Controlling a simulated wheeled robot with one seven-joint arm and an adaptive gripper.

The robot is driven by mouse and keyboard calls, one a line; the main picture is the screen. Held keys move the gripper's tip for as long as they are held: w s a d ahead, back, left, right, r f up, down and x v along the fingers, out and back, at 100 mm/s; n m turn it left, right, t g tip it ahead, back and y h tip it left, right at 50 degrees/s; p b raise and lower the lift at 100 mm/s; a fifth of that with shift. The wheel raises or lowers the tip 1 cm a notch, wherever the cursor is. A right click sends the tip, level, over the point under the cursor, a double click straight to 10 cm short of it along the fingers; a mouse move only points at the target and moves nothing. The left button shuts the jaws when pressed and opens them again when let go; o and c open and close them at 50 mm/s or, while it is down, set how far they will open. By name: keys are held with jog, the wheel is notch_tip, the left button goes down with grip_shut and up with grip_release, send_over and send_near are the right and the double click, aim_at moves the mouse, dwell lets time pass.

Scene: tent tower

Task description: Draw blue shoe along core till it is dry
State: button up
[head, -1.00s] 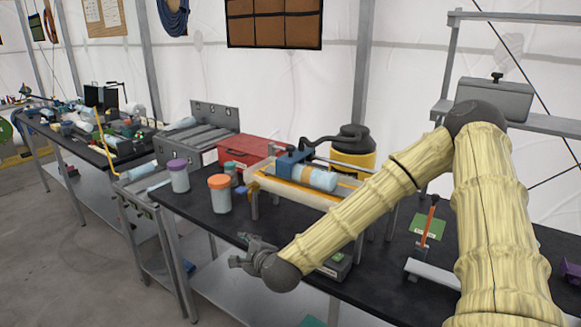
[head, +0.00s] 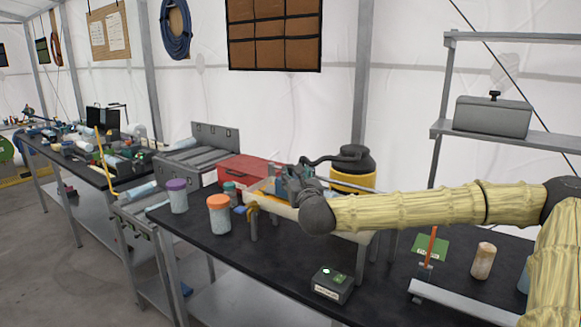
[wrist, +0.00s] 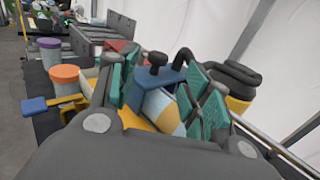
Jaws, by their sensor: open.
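The blue shoe (wrist: 172,76), with a dark knob on top and a black hose, shows between my fingers in the wrist view. The core (wrist: 158,108), a pale blue cylinder with a tan band, lies beneath it in a cream tray (head: 272,208). My gripper (wrist: 163,88) is open, its teal pads on either side of the shoe in the picture. Whether a pad touches the shoe, I cannot tell. In the head view my gripper (head: 296,184) is over the tray and hides most of the shoe and core.
A black and yellow vacuum canister (head: 352,170) stands behind the tray. A red box (head: 246,170), an orange-lidded jar (head: 219,214) and a purple-lidded jar (head: 177,196) stand to the left. A small dark device (head: 332,284) sits near the front edge.

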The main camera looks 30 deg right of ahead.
aim_at(291, 165)
jog(key=p+x, duration=0.2)
jog(key=x, duration=0.7)
jog(key=shift+w, duration=0.2)
jog(key=shift+f, duration=0.1)
grip_shut()
